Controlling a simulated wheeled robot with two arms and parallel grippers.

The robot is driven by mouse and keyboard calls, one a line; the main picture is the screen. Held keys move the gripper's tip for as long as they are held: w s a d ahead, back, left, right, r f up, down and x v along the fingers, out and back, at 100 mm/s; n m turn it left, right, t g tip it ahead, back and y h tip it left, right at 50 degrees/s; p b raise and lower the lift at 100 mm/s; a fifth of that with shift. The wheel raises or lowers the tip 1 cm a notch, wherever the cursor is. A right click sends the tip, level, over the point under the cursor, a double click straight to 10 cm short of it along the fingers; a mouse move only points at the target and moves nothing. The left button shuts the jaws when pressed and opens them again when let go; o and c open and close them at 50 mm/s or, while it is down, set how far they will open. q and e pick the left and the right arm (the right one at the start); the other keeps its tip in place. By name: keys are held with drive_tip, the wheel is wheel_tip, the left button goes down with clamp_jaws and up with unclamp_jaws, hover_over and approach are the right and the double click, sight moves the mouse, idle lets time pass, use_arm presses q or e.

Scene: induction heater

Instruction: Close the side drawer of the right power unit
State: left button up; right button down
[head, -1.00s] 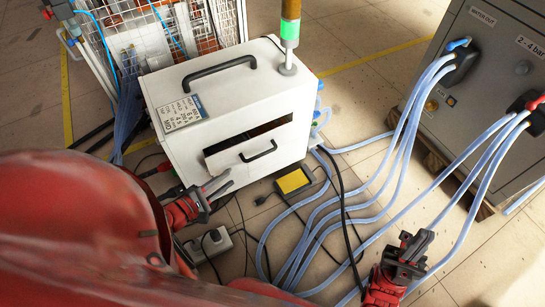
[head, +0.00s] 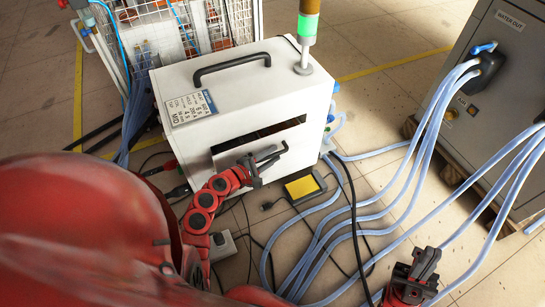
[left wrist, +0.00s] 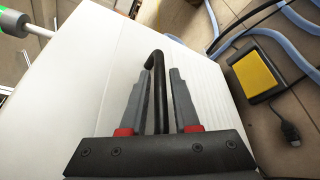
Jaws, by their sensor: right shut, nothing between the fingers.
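The white power unit (head: 185,142) stands left of centre in the head view. Its side drawer (head: 229,158) is a white front panel with a dark opening above it, so it is not flush. My left gripper (head: 270,160) is at the drawer front. In the left wrist view its two grey fingers (left wrist: 158,95) are apart, with the drawer's black handle (left wrist: 155,72) between them; firm contact cannot be seen. The arm and gripper hide part of the drawer front in the head view. My right gripper (head: 425,265) is shut and empty, low on the right, away from the unit.
A yellow-topped foot pedal (head: 303,187) lies on the floor by the unit. Pale blue hoses (head: 400,160) run to a grey cabinet (head: 500,95) at right. A wire cage (head: 215,25) stands behind. A signal light (head: 307,27) rises from the unit's top.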

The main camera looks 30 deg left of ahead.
use_arm(q)
drive_tip(key=shift+w+d, duration=0.1)
drive_tip(key=shift+w, duration=0.1)
clamp_jaws()
idle(1.4)
